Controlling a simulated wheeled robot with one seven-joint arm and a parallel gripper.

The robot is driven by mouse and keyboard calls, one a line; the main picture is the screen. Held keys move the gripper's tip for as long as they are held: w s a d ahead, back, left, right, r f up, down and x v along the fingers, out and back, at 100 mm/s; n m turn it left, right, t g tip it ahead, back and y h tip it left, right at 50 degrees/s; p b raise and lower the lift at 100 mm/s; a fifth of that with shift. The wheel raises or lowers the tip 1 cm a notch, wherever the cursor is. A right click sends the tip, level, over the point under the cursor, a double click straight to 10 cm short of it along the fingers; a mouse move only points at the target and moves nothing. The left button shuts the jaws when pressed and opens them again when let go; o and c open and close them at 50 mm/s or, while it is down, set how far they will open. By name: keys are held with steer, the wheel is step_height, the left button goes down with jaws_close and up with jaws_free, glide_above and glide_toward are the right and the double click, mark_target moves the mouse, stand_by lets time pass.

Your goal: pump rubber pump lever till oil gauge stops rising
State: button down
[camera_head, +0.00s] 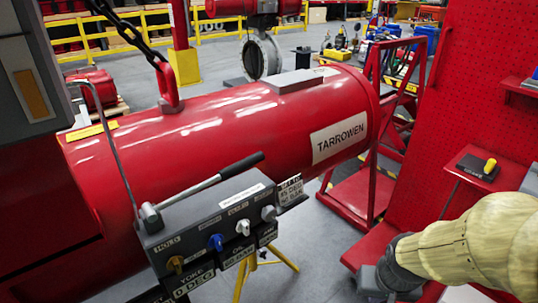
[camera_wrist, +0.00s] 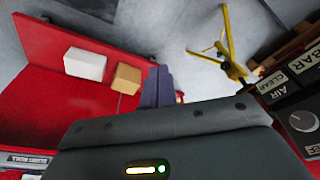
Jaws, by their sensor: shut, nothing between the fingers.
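The pump lever (camera_head: 208,182) rises to the right from the left end of a grey control box (camera_head: 215,235), ending in a black rubber grip. Its base is on the box top. The box has yellow, blue and pale knobs. I cannot make out an oil gauge. My gripper (camera_wrist: 157,84) is shut and empty, its dark fingers together in the wrist view. In the head view my wrist is at lower right, apart from the lever and right of the box. The wrist view shows a grey knob (camera_wrist: 302,121) and labels at its right edge, but not the lever.
A large red cylinder marked TARROWEN (camera_head: 235,125) lies behind the box. A yellow stand (camera_wrist: 230,55) is below the box. A red shelf (camera_wrist: 75,110) holds a white box (camera_wrist: 85,64) and a tan box (camera_wrist: 126,78). A red pegboard (camera_head: 487,90) stands at right.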

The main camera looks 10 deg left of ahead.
steer(key=shift+d, duration=0.15)
steer(key=w+a+r+n+t+y+p, duration=0.1)
steer(key=w+a+r+n+t+p, duration=0.15)
steer(key=w+a+r+p, duration=0.35)
steer(key=w+a+r+n+t+y+p, duration=0.1)
steer(key=w+a+r+n+t+p, duration=0.25)
steer(key=r+p, duration=0.5)
steer(key=w+a+r+n+y+p, duration=0.2)
steer(key=a+r+n+y+p, duration=0.2)
steer(key=a+r+p, duration=0.5)
steer(key=a+r+y, duration=0.2)
steer(key=a+r, duration=0.1)
steer(key=a, duration=0.3)
steer(key=shift+w+a+r+y, duration=0.3)
steer(key=shift+w+a+y, duration=0.05)
steer(key=shift+a+y, duration=0.05)
